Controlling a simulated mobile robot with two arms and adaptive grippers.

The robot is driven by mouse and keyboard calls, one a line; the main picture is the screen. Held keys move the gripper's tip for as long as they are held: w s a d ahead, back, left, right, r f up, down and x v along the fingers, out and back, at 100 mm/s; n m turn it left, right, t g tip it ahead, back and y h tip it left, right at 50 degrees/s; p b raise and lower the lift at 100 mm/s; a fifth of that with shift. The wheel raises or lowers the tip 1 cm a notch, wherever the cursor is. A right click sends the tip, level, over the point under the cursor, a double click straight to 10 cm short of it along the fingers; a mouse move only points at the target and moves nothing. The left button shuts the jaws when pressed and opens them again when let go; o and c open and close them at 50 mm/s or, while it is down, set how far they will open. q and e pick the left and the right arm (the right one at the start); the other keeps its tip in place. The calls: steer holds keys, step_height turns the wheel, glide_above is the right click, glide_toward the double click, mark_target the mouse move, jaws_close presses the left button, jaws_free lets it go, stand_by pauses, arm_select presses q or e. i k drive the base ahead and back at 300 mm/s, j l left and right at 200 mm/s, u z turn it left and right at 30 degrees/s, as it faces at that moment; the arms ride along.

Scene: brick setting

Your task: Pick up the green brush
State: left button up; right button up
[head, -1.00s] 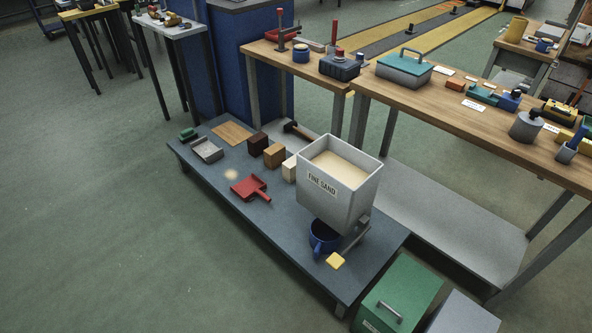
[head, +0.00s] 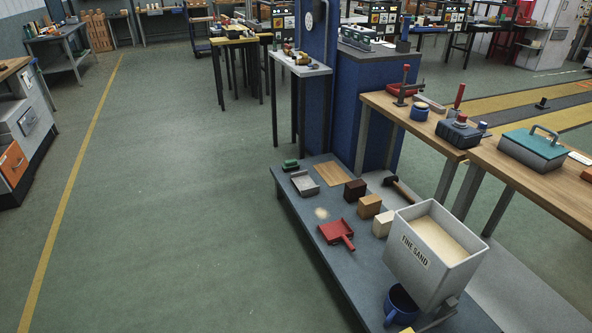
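A small green brush (head: 291,164) lies at the far left corner of a low dark grey table (head: 350,272). A light grey dustpan-like tray (head: 305,183) lies just in front of it. The brush is small in view, and its bristles are hard to make out. Neither of my grippers shows in the head view.
The low table also holds a red dustpan (head: 337,232), several blocks, a wooden board (head: 330,173), a sand bin (head: 433,250) and a blue mug (head: 401,305). A workbench (head: 520,180) and a blue pillar stand behind. The green floor (head: 170,220) on the left is clear.

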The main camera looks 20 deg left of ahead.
mark_target(291, 165)
steer(key=i+j+u, duration=0.65)
steer(key=i+j, duration=0.15)
steer(key=i+j+u, duration=0.35)
steer(key=i, duration=0.15)
steer(key=i+u, duration=0.3)
steer(key=i, duration=0.15)
steer(key=i+z, duration=0.2)
steer(key=i, duration=0.5)
steer(key=i+j+z, duration=0.2)
steer(key=i, duration=0.5)
